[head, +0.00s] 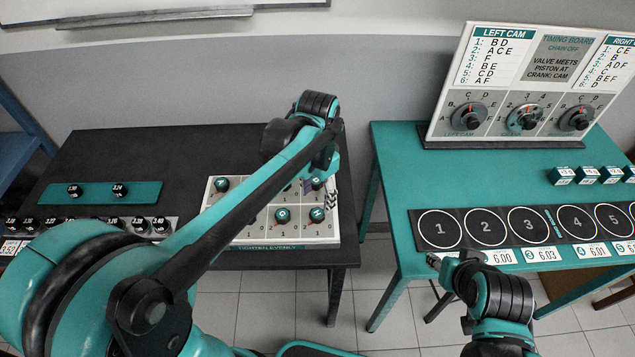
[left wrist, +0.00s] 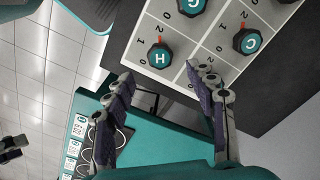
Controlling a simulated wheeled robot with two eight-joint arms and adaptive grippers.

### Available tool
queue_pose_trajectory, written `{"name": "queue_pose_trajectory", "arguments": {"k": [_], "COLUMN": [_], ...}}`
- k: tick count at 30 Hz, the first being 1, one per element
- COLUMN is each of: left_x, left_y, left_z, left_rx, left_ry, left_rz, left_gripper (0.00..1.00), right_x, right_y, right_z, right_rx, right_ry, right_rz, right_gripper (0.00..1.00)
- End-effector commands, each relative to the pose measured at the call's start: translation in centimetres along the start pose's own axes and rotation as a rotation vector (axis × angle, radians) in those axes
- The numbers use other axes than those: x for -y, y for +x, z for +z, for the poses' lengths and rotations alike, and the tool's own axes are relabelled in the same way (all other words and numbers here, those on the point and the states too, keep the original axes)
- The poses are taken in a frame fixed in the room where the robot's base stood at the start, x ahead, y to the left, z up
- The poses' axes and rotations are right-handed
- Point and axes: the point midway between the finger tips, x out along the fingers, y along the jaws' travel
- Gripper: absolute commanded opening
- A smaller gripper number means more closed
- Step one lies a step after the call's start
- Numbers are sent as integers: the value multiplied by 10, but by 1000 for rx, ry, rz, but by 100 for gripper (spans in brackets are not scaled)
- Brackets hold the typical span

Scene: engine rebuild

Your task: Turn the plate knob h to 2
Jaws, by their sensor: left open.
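The white plate (head: 240,232) lies on the black table and carries several dark knobs with teal caps. Knob H (head: 317,214) is at its front right corner. In the left wrist view, knob H (left wrist: 160,55) has a red mark on its upper side; which number it points to I cannot tell. My left gripper (head: 325,193) is over the right side of the plate, close to knob H. In the left wrist view my left gripper (left wrist: 160,88) is open, with nothing between its fingers. My right gripper (head: 437,262) is by the teal table's front edge; its opening is unclear.
My left arm hides part of the plate. The teal table (head: 395,165) holds a timing board (head: 545,75) and a black strip with numbered circles (head: 458,241). Floor shows between the tables.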

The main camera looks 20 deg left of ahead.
Motion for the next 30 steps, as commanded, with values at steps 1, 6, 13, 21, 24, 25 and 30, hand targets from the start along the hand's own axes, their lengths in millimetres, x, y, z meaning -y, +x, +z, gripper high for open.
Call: {"name": "queue_pose_trajectory", "arguments": {"k": [1, 6, 13, 21, 24, 25, 30], "left_x": [0, 0, 0, 0, 0, 0, -1], "left_y": [-12, -39, -52, -52, -51, -51, -51], "left_z": [0, 0, 0, 0, 0, 0, 7], "left_rx": [0, 0, 0, 0, 0, 0, -22], "left_ry": [0, 0, 0, 0, 0, 0, -24], "left_rz": [0, 0, 0, 0, 0, 0, -11], "left_gripper": [56, 56, 56, 56, 56, 56, 56], "right_x": [0, 0, 0, 0, 0, 0, 0], "right_y": [0, 0, 0, 0, 0, 0, 0], "right_z": [0, 0, 0, 0, 0, 0, 0], "right_rx": [0, 0, 0, 0, 0, 0, 0], "right_ry": [0, 0, 0, 0, 0, 0, 0], "right_rz": [0, 0, 0, 0, 0, 0, 0], "right_gripper": [40, 40, 40, 40, 40, 40, 40]}}
